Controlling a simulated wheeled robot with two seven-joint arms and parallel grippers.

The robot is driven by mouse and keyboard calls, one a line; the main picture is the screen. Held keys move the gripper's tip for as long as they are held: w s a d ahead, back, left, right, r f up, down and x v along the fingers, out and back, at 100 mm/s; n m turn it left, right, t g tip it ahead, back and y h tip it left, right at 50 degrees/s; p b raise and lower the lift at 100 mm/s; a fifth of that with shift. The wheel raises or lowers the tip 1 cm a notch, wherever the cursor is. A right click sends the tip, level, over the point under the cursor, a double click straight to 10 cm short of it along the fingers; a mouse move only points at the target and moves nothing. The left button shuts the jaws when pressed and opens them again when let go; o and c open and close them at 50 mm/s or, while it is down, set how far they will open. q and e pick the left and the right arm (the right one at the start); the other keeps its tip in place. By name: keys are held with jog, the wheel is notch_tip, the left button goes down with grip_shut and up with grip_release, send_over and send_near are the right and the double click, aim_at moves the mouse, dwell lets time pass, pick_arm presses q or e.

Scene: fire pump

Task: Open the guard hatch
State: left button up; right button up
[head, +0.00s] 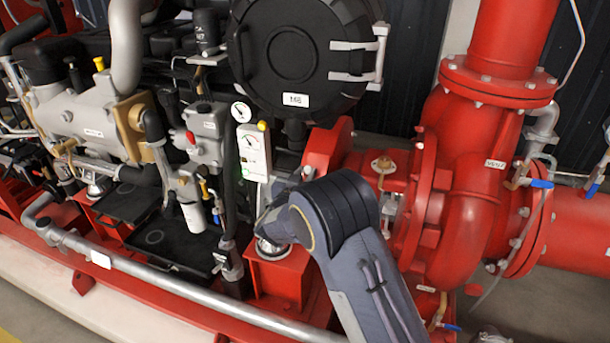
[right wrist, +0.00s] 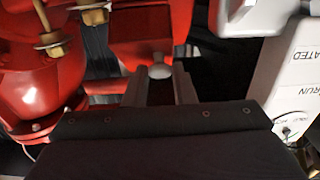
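A red guard (head: 330,145) stands between the engine and the red pump in the head view, partly hidden by my right arm. In the right wrist view a red guard panel (right wrist: 155,35) with a small grey round knob (right wrist: 160,71) on its lower edge lies straight ahead; I take this as the hatch, and it looks closed. My right gripper (right wrist: 160,78) has its two fingers apart, with the knob seen between their tips. I cannot tell whether they touch it. In the head view my arm hides most of this gripper. My left gripper is not in view.
A pale switch box (right wrist: 290,85) stands close to the right of the gripper; it also shows in the head view (head: 254,152). The red pump casing (head: 475,200) and brass fittings (right wrist: 52,40) are close on the other side. A grey pipe (head: 190,290) runs along the front.

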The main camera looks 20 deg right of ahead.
grip_shut()
